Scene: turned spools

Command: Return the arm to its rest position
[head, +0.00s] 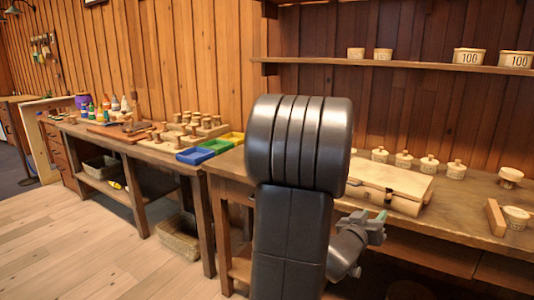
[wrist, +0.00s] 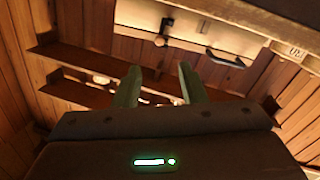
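My arm rises in the middle of the head view, in front of the right workbench, and hides part of it. My gripper (head: 378,222) shows low to the right of the arm, near the bench's front edge. In the wrist view my gripper (wrist: 157,82) has its two greenish fingers apart, with nothing visible between them. The wrist view looks past the fingers at wood-plank walls and shelves, tilted.
The right workbench (head: 455,215) bears a pale flat case (head: 392,182), several small turned wooden pieces (head: 429,164) and a wooden block (head: 495,218). Blue (head: 195,155), green and yellow trays stand left of my arm. Open plank floor (head: 80,250) lies at left.

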